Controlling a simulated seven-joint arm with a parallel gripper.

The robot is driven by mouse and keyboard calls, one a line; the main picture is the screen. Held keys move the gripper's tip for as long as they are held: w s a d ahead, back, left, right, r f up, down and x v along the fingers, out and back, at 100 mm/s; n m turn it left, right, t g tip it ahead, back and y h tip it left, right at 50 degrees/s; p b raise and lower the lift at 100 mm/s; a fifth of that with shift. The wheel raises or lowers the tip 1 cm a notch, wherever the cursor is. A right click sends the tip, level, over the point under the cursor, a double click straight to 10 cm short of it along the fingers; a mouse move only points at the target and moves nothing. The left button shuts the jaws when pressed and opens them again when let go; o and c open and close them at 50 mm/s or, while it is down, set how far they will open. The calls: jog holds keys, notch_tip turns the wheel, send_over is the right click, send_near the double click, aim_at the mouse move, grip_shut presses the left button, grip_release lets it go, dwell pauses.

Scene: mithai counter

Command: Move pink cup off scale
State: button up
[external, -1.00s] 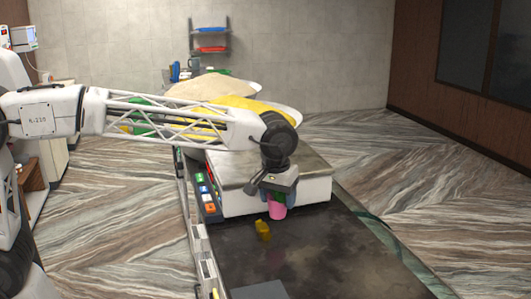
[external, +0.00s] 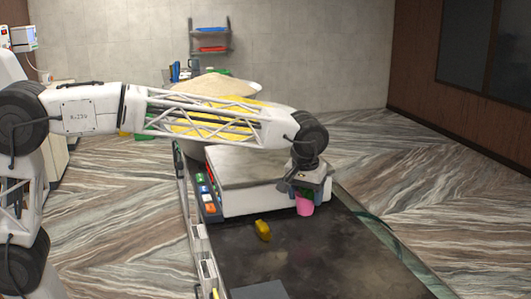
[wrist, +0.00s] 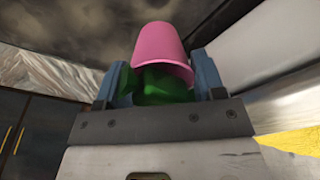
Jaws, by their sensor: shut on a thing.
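The pink cup (external: 305,207) hangs under my gripper (external: 308,190) at the scale's front right corner in the external view. I cannot tell whether the cup touches the counter.
A small yellow object (external: 263,230) lies on the dark counter (external: 315,255) in front of the scale. A grey slab (external: 259,290) is at the near edge. Heaped bowls stand behind the scale, partly behind my arm. The counter right of the yellow object is clear.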

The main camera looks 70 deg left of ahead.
jog(key=shift+w+a+f, duration=0.1)
jog(key=shift+w+f, duration=0.1)
jog(key=shift+w, duration=1.65)
jog(key=shift+w+a+f, duration=0.1)
jog(key=shift+w+f, duration=0.05)
jog(key=shift+w, duration=1.65)
jog(key=shift+w+f, duration=0.1)
jog(key=shift+w, duration=0.35)
jog(key=shift+f, duration=1.7)
jog(key=shift+f, duration=0.1)
jog(key=o, duration=0.9)
notch_tip(320, 180, up, 12)
jog(key=s+d, duration=0.1)
jog(key=shift+s+d, duration=0.15)
jog(key=shift+s, duration=0.05)
